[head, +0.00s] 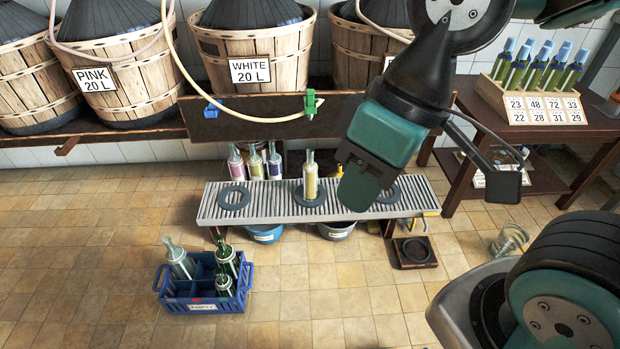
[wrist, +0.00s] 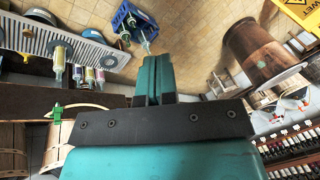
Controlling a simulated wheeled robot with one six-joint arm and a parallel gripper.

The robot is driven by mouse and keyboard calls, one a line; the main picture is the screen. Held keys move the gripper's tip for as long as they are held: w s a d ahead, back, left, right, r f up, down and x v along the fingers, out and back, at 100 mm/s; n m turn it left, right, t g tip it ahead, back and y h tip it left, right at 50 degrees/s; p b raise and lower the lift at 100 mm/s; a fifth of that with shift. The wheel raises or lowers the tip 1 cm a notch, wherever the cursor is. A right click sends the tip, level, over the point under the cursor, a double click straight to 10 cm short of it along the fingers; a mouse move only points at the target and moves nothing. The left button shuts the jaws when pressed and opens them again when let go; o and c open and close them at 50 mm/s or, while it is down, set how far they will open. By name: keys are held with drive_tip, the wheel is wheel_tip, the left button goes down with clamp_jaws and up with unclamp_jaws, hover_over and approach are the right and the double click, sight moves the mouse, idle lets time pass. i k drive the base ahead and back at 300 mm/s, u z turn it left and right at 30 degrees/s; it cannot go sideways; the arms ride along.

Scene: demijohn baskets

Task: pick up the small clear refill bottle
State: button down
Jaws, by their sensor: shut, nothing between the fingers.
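A clear bottle (head: 179,262) stands tilted in the left part of a blue crate (head: 235,303) on the floor. Two dark green bottles (head: 224,262) stand in the same crate, to its right. The clear bottle (wrist: 145,42) and the crate (wrist: 119,20) also show in the wrist view, beyond my fingers. My gripper (head: 359,190) is shut and empty, hanging in front of the right part of the slatted rack, well to the right of the crate. Its teal fingers (wrist: 154,66) are together in the wrist view.
A yellow-filled bottle (head: 310,182) stands on the grey slatted rack (head: 270,208). Several filled bottles stand behind it. A clear glass object (head: 509,240) is on the floor at right. Wicker-like wooden baskets (head: 255,62) line the back shelf. The floor around the crate is clear.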

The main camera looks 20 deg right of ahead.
sight(310, 168)
drive_tip(key=k, duration=0.4)
drive_tip(key=z, duration=0.55)
drive_tip(key=i, duration=1.2)
drive_tip(key=z, duration=0.35)
